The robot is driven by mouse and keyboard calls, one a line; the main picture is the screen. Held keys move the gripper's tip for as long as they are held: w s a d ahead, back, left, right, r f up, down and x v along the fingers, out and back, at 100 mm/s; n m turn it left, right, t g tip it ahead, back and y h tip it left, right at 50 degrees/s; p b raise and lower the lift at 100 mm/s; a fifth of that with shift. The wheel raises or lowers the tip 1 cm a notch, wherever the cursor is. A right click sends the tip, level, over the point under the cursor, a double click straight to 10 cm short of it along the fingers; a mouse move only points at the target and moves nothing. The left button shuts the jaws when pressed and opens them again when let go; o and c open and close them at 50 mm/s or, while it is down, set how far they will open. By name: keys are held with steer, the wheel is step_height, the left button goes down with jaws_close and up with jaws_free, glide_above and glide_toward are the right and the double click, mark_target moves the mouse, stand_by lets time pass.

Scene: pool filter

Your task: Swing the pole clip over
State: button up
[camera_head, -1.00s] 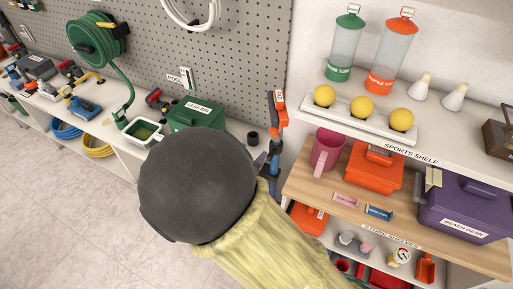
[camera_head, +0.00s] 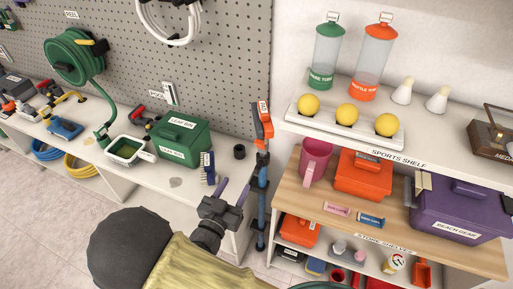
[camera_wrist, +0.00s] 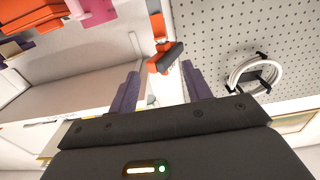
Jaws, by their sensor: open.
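An upright pole (camera_head: 261,205) with a dark and blue shaft stands between the bench end and the shelves. An orange clip (camera_head: 264,128) with a small white label is at its top, near the pegboard edge. In the wrist view the orange and dark grey clip (camera_wrist: 165,57) shows just beyond my fingertips, between them in the picture. My gripper (camera_head: 233,184) is open and empty, with two purple fingers apart. It is left of the pole and below the clip in the head view. The fingers also show in the wrist view (camera_wrist: 160,70). No contact with the clip is visible.
A green leaf bin (camera_head: 183,140), a blue brush (camera_head: 207,168) and a black cup (camera_head: 239,152) stand on the bench left of the pole. Store shelves (camera_head: 400,235) stand close on its right, with a pink jug (camera_head: 315,160). A white hose coil (camera_wrist: 255,75) hangs on the pegboard.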

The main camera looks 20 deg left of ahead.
steer(key=w+d+p, duration=0.1)
steer(key=w+p, duration=0.3)
steer(key=w, duration=1.3)
steer(key=shift+d+p, duration=0.15)
steer(key=shift+p, duration=0.2)
steer(key=shift+c, duration=0.9)
steer(key=shift+r, duration=0.1)
steer(key=c, duration=0.8)
